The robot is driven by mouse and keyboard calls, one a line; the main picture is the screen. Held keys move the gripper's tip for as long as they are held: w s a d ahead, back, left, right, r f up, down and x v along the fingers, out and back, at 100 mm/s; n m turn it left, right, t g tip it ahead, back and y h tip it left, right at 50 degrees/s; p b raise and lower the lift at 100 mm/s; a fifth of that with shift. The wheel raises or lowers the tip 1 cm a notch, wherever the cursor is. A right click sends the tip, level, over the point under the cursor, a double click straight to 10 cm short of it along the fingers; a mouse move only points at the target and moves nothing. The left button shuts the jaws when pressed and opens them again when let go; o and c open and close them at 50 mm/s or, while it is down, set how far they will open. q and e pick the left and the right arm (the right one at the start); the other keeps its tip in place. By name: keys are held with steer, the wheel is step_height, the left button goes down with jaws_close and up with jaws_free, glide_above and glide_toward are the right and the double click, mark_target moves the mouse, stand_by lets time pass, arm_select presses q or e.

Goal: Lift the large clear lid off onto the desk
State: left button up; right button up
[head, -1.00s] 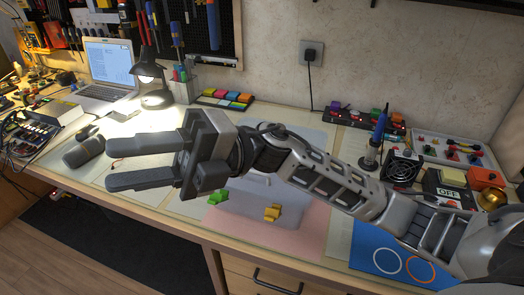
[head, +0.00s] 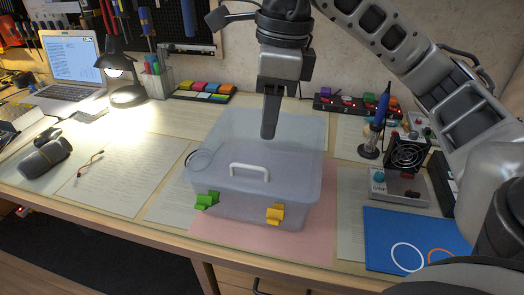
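A large clear box (head: 240,205) stands on a pink sheet on the desk. Its clear lid (head: 225,182) has a white bar handle (head: 249,172) and appears to lie on the box; its edges are hard to make out. A green clip (head: 206,200) and a yellow clip (head: 275,214) sit on the box's front side; I cannot tell whether they are fastened. My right gripper (head: 269,134) points down, above and behind the handle and apart from it. Its fingers overlap in this view, so its opening is hidden. My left gripper is out of view.
The desk (head: 120,180) left of the box holds flat papers and a grey case (head: 45,158). A lamp (head: 120,78) and laptop (head: 70,70) stand behind. A blue card (head: 400,238), a small fan (head: 407,152) and a soldering iron stand (head: 372,142) are at right.

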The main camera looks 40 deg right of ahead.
steer(key=b, duration=0.1)
glide_toward(261, 162)
steer(key=s+a+f, duration=0.1)
steer(key=f, duration=0.1)
steer(key=s+a+f, duration=0.1)
steer(key=f, duration=0.1)
steer(key=s+a+f, duration=0.1)
steer(key=shift+a+f, duration=0.25)
steer(key=shift+f, duration=0.15)
